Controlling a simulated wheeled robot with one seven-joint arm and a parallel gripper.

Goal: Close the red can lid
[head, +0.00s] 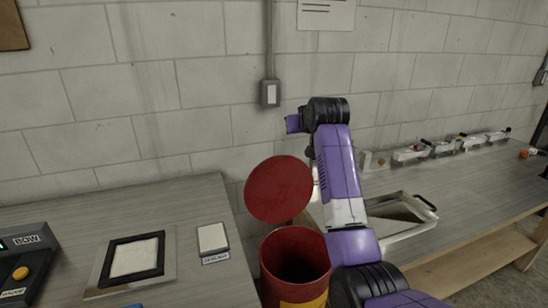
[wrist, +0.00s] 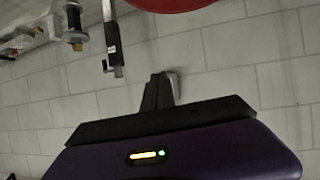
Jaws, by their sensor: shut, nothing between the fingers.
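The red can (head: 295,262) stands open in the gap between two benches in the head view, its dark inside showing and a yellow band low on its side. Its round red lid (head: 279,189) stands raised and tilted above the can's back rim. Part of the red lid also shows at the top edge of the wrist view (wrist: 170,4). My gripper (wrist: 163,80) is shut and empty in the wrist view, apart from the visible part of the lid. In the head view my purple arm stands just right of the lid and hides the gripper's fingers.
A metal tray (head: 400,222) sits on the right bench (head: 465,180), with several small clamp-like devices (head: 440,147) along the back. The left bench (head: 190,205) holds a framed pad (head: 135,257) and a small white plate (head: 212,238). A block wall (head: 150,90) closes the back.

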